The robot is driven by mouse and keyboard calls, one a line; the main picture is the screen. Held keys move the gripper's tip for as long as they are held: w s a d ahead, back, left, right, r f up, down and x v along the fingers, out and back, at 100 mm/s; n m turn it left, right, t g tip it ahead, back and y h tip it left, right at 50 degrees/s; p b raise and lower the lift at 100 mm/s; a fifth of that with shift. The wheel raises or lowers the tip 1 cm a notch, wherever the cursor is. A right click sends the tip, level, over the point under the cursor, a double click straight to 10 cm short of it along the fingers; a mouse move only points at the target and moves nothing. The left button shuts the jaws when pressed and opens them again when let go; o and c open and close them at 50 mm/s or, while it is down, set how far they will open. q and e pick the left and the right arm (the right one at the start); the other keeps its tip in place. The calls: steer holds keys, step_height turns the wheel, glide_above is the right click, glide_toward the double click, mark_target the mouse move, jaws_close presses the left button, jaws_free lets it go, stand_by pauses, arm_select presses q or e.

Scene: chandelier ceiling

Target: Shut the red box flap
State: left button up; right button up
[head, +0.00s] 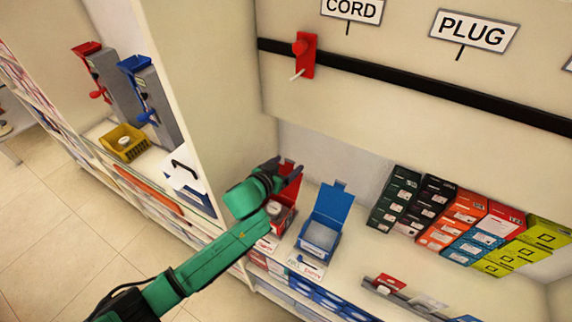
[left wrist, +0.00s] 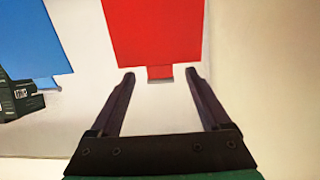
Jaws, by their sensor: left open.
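The red box (head: 283,220) stands open on the shelf, partly hidden by my left arm. Its red flap (head: 294,187) is raised at the back of the box. My left gripper (head: 279,170) is open and empty at the top of this flap. In the left wrist view, the red flap (left wrist: 152,32) fills the top middle, and its narrow tab lies between and just beyond the two spread fingertips (left wrist: 160,77). I cannot tell whether a finger touches the flap. My right gripper is not in view.
A blue box (head: 320,236) with its flap raised stands right of the red box. Stacked coloured boxes (head: 452,220) line the shelf's right side. A white upright panel (head: 205,80) rises left of the gripper. A small red holder (head: 304,55) hangs on the wall above.

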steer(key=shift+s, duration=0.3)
arm_select(q)
jaws_close()
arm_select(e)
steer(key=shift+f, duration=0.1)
arm_select(q)
steer(key=shift+f, duration=0.1)
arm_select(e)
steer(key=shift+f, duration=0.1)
